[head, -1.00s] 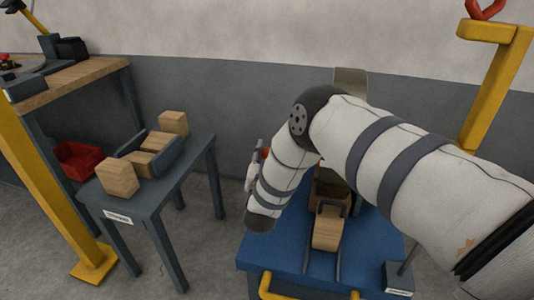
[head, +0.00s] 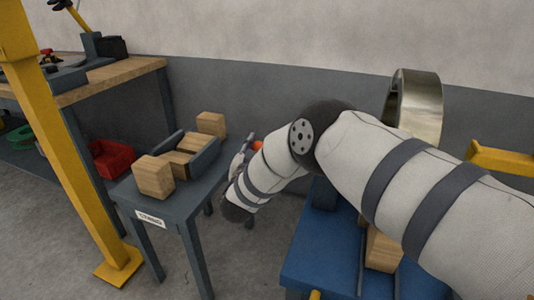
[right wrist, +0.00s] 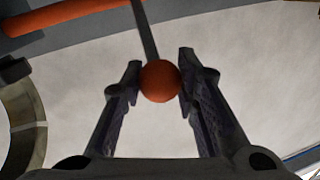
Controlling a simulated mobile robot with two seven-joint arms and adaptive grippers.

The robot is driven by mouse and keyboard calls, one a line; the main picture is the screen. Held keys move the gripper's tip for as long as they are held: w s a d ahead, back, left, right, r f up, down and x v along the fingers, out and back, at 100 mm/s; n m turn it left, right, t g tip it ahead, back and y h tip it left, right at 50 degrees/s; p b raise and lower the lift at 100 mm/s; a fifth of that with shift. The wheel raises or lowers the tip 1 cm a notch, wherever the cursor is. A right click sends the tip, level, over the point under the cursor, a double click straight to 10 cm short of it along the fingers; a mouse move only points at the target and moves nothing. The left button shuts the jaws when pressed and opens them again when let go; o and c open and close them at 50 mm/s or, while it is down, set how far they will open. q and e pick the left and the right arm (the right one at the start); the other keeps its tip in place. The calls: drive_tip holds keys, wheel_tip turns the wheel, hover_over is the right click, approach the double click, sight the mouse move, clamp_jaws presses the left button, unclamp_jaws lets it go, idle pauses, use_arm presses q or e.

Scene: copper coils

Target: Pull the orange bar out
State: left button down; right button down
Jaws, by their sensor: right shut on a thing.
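My right gripper (right wrist: 160,80) is shut on an orange ball knob (right wrist: 160,88) in the right wrist view. A thin grey rod (right wrist: 146,30) runs up from the knob and out of the picture. An orange bar (right wrist: 75,16) crosses the top left corner there; where rod and bar join is not visible. My left gripper is not in view.
A shiny metal coil (head: 425,110) stands behind my right arm, above the blue stand (head: 318,255). A grey stand (head: 195,200) with wooden blocks and a cradle is at left. A yellow post (head: 75,180) and a workbench (head: 105,80) are farther left.

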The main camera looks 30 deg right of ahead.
drive_tip(key=shift+a, duration=0.15)
drive_tip(key=c, duration=1.7)
unclamp_jaws()
drive_tip(key=shift+w, duration=0.1)
drive_tip(key=o, duration=0.5)
drive_tip(key=shift+w+a, duration=0.1)
drive_tip(key=v, duration=1.2)
